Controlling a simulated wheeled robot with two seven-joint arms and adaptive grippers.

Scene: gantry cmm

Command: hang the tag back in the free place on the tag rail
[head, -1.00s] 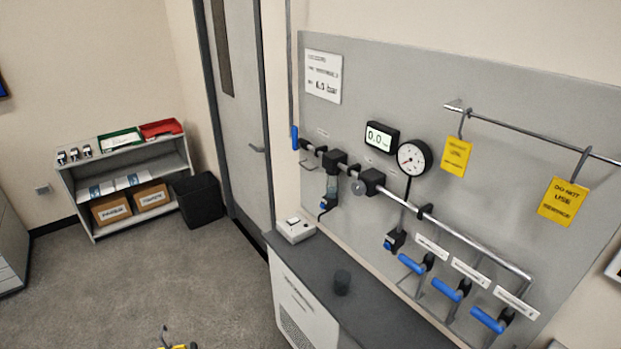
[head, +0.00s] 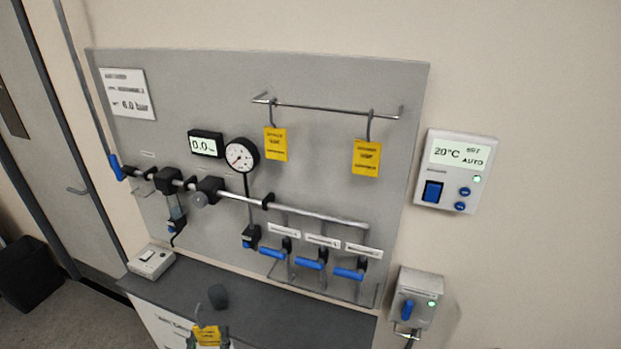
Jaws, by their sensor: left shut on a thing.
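The tag rail (head: 325,110) is a thin metal bar across the upper part of the grey panel. Two yellow tags hang from it by hooks: a left tag (head: 275,145) and a right tag (head: 367,158). The stretch of rail between them is bare. A third yellow tag (head: 207,335) with a grey hook above it shows at the bottom edge of the head view. My left gripper (head: 208,345) is shut on this tag, well below and left of the rail; most of the gripper is cut off by the frame. My right gripper is not in view.
Below the rail, a round gauge (head: 241,155), a digital display (head: 206,144) and a pipe (head: 300,213) with blue-handled valves stick out from the panel (head: 330,80). A dark bench top (head: 270,310) with a small dark cylinder (head: 218,296) lies beneath. A control box (head: 454,171) is at right.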

